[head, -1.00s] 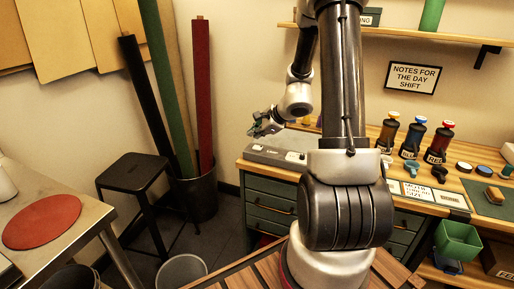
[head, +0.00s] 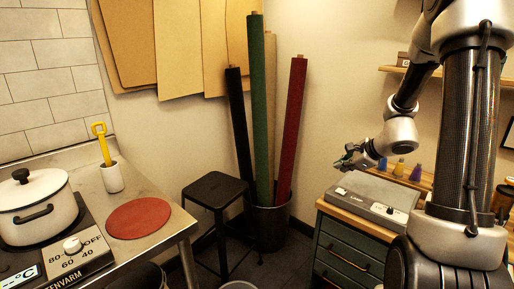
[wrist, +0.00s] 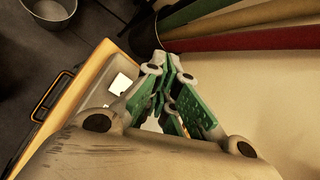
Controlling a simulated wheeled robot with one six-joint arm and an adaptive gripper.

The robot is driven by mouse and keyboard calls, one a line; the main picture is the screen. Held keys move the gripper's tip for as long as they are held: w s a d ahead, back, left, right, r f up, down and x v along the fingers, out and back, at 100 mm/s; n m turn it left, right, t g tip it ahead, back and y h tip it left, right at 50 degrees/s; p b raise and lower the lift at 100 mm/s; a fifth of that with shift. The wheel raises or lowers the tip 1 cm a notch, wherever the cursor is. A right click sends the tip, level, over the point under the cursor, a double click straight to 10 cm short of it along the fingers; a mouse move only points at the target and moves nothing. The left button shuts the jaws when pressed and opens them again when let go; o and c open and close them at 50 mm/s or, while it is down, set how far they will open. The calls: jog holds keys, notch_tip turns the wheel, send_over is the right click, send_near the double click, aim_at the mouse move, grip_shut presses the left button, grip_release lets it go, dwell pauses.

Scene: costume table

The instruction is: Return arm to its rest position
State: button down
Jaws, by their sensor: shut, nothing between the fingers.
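My gripper (head: 350,158) is in the air above the left end of the wooden-topped bench (head: 345,213), over the grey flat device (head: 368,200) on it. In the wrist view my gripper (wrist: 172,62) shows its green and grey fingers closed together, with nothing held. My arm is folded at the right of the head view, its elbow high and the forearm hanging down to the left.
Rolls of black, green and red material stand in a dark bin (head: 271,228) by the wall. A black stool (head: 216,190) stands left of it. A steel table (head: 165,190) holds a white pot (head: 38,205), a red round mat (head: 139,218) and a white holder (head: 112,176).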

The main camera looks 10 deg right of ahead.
jog(key=s+a+r+n+g+y, duration=0.1)
jog(key=s+a+n+g, duration=0.15)
jog(key=s+n, duration=0.35)
jog(key=s+a+r+n+g+y, duration=0.1)
jog(key=s+a+n+g, duration=0.2)
jog(key=s, duration=0.6)
jog(key=s+r+n+t+h, duration=0.1)
jog(key=s+r+n+h, duration=0.4)
jog(key=s+r+n, duration=0.8)
jog(key=shift+s+a+r+n, duration=0.25)
jog(key=shift+s+r, duration=0.3)
jog(key=shift+s, duration=0.7)
jog(key=shift+d, duration=0.15)
